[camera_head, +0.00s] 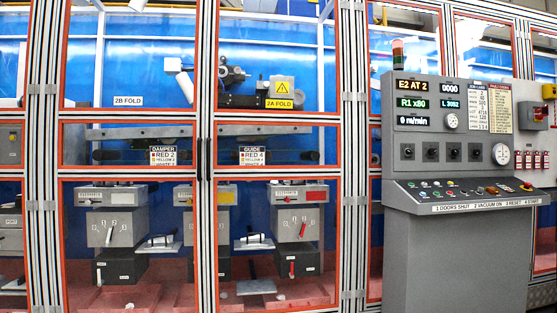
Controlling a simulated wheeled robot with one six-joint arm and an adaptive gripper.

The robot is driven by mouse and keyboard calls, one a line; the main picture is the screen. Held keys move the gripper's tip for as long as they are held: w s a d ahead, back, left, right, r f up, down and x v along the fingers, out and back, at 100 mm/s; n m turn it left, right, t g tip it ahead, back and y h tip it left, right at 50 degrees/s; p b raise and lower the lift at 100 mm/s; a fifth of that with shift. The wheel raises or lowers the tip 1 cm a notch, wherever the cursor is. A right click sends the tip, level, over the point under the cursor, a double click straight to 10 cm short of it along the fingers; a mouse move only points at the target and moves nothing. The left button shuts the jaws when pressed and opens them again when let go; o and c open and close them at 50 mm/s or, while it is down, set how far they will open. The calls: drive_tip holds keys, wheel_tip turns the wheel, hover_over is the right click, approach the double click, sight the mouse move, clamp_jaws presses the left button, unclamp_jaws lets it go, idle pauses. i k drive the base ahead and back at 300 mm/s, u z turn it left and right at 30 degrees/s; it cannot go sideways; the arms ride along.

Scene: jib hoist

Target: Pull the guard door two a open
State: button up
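The guard door 2A (277,118) stands in the middle of the view. It has an orange-edged frame with clear panes, and it looks shut. A yellow warning sign sits above its "2A FOLD" label (279,103). A dark upright handle (209,158) is at its left edge, beside a similar handle (199,158) on the neighbouring door. That door (130,118), labelled "2B FOLD", also looks shut. My gripper cannot be made out in this view.
A grey control console (450,240) with screens, dials and buttons stands to the right, in front of the guard panels. Behind the panes are machine units (295,215) with dials and levers over a reddish floor. A grey post (353,150) borders door 2A on the right.

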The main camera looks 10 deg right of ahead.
sight(214, 173)
drive_tip(key=u, duration=0.4)
drive_tip(key=i, duration=0.45)
drive_tip(key=u, duration=1.1)
drive_tip(key=i, duration=1.8)
drive_tip(key=z, duration=0.95)
drive_tip(key=i, duration=0.75)
drive_tip(key=z, duration=0.6)
